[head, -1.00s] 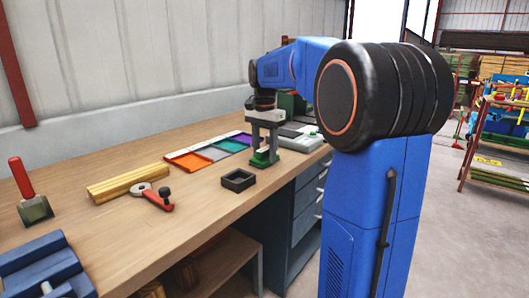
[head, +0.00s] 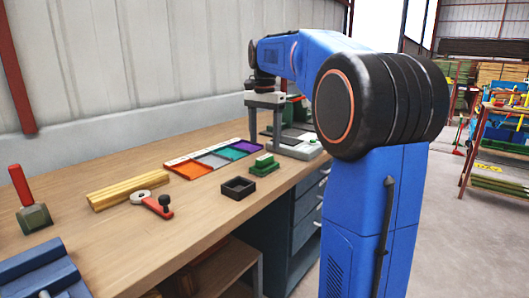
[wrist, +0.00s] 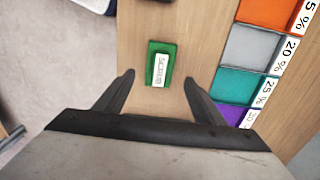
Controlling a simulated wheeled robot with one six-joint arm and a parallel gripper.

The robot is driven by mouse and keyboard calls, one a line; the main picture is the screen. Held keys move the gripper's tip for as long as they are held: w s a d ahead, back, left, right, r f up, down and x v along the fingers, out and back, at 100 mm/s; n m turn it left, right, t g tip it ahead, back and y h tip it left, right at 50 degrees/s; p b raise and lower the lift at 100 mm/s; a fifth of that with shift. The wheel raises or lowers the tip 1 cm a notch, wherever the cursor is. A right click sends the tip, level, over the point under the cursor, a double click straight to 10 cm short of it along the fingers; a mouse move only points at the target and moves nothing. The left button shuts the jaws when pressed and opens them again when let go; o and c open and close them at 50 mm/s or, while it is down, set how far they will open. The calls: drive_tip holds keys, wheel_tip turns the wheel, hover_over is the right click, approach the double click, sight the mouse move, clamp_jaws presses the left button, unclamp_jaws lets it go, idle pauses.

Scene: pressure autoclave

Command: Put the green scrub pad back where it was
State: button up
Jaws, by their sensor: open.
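The green scrub pad (head: 264,167) lies on the workbench, to the right of a small black square tray. My gripper (head: 265,140) is above the pad, open and empty. In the wrist view its two fingers (wrist: 159,78) are spread wide, one to each side of the pad in the picture and apart from it.
The black tray (head: 252,188) stands close by. A strip of orange, grey, teal and purple compartments (head: 213,158) with labels lies behind. A grey device (head: 300,151) is at right.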

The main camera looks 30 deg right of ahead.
sight(265, 157)
drive_tip(key=shift+r, duration=2.2)
